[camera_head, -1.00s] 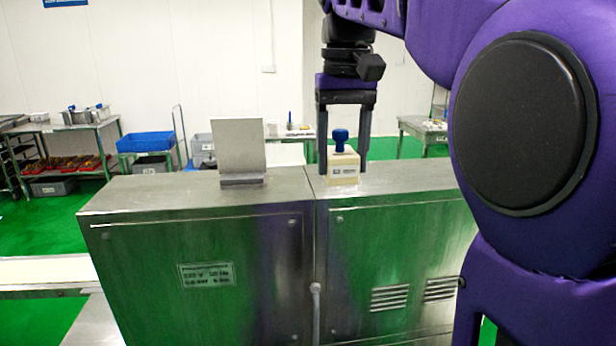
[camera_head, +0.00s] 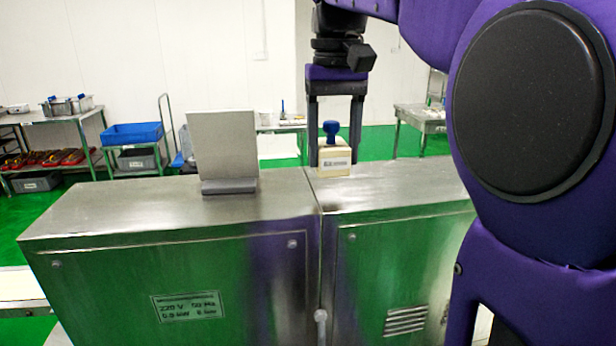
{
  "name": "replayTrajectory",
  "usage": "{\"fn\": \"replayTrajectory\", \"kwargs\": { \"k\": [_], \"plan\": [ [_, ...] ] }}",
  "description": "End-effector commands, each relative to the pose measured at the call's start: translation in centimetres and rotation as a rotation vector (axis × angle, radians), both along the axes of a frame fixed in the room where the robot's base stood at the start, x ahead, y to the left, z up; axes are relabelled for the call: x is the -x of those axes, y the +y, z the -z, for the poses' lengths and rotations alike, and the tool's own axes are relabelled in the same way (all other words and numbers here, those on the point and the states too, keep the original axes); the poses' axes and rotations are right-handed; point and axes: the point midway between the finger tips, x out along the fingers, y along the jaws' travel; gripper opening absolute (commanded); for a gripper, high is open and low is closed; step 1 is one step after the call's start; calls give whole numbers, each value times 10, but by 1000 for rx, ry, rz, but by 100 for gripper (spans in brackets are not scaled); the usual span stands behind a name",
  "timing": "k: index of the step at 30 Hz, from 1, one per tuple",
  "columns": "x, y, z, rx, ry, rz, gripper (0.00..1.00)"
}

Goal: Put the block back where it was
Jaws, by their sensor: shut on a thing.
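The block (camera_head: 335,161) is a small cream cube with a printed label on its front and a blue knob on top. It is at the right part of the steel machine top (camera_head: 400,180), near its back left corner. My gripper (camera_head: 335,150) points straight down with one finger on each side of the block and is shut on it. I cannot tell whether the block's underside touches the steel or hangs just above it.
A grey upright panel on a dark base (camera_head: 225,150) stands on the machine top left of the block. A seam splits the top between them. The steel right of the block is clear. Behind are a blue crate (camera_head: 133,133) and steel tables (camera_head: 420,118).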

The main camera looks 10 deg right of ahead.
Motion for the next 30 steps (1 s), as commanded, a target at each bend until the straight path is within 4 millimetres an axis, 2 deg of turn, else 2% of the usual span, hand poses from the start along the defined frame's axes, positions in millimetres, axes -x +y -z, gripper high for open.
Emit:
{"fn": "replayTrajectory", "kwargs": {
  "k": [10,20,21,26,30],
  "plan": [
    [1,0,39,0,1,0,0],
    [0,0,42,0,-1,0,0],
    [0,0,42,0,0,0,63],
    [0,0,42,0,-1,0,92],
    [0,0,42,0,0,0,92]
  ]
}}
